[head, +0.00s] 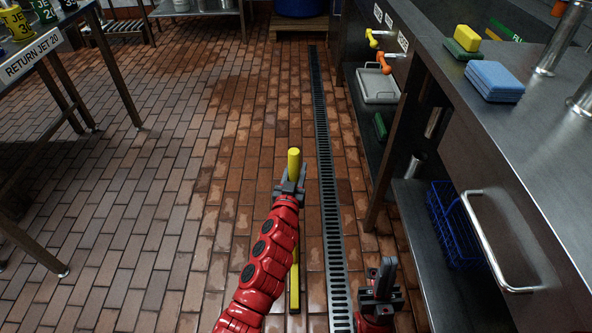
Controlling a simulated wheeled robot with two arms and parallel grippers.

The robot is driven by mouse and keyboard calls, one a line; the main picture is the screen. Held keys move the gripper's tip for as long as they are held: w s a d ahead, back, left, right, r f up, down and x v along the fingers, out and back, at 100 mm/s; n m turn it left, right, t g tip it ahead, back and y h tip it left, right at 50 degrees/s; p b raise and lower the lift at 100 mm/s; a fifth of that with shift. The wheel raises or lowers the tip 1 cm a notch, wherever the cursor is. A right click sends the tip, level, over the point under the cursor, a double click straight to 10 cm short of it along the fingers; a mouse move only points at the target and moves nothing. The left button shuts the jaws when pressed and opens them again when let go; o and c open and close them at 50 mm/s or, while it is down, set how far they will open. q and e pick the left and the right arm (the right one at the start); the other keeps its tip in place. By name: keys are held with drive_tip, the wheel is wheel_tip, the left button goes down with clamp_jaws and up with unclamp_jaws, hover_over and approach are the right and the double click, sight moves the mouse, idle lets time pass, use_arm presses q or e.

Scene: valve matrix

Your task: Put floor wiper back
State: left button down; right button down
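The floor wiper shows as a yellow pole (294,160) standing up from my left gripper (291,180). The gripper's grey fingers are closed around the pole, near its upper end. A lower stretch of yellow pole shows beside my red forearm, down near the bottom edge. The wiper's head is not visible. My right gripper (386,270) is at the lower right, beside the floor drain. Its fingers appear together as one grey wedge, with nothing between them.
A metal drain grate (322,140) runs along the brown tile floor. At right is a steel counter (480,110) with blue cloths (494,80), and a blue basket (455,225) on its lower shelf. A table (60,45) stands at left. The floor between is clear.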

use_arm(q)
drive_tip(key=c, duration=0.5)
unclamp_jaws()
drive_tip(key=s+a+p, duration=0.2)
drive_tip(key=s, duration=1)
drive_tip(key=shift+r, duration=0.15)
